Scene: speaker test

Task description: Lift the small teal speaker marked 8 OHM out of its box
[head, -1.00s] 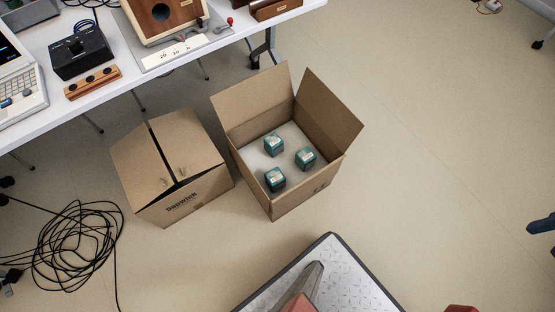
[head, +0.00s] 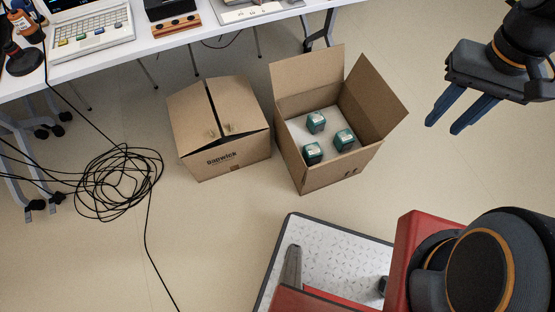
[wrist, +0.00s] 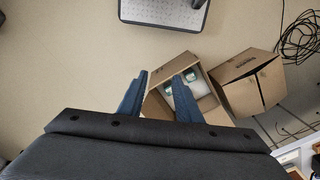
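Three small teal speakers stand apart on a pale liner inside the open cardboard box (head: 318,178) on the floor. One is at the back (head: 316,122), one at the right (head: 344,139) and one at the front left (head: 312,154). Each has a pale label on top, too small to read, so I cannot tell which is marked 8 OHM. My gripper (head: 450,122) is open and empty, to the right of the box and above the floor. In the wrist view, the open box (wrist: 205,100) shows beyond and partly behind my blue fingers (wrist: 158,98), with two speakers partly visible.
A second cardboard box (head: 226,155) with nearly shut flaps stands left of the open one. Black cable (head: 112,185) lies coiled on the floor at left. A white table (head: 160,48) runs along the back. The open box's flaps stand up at back and right.

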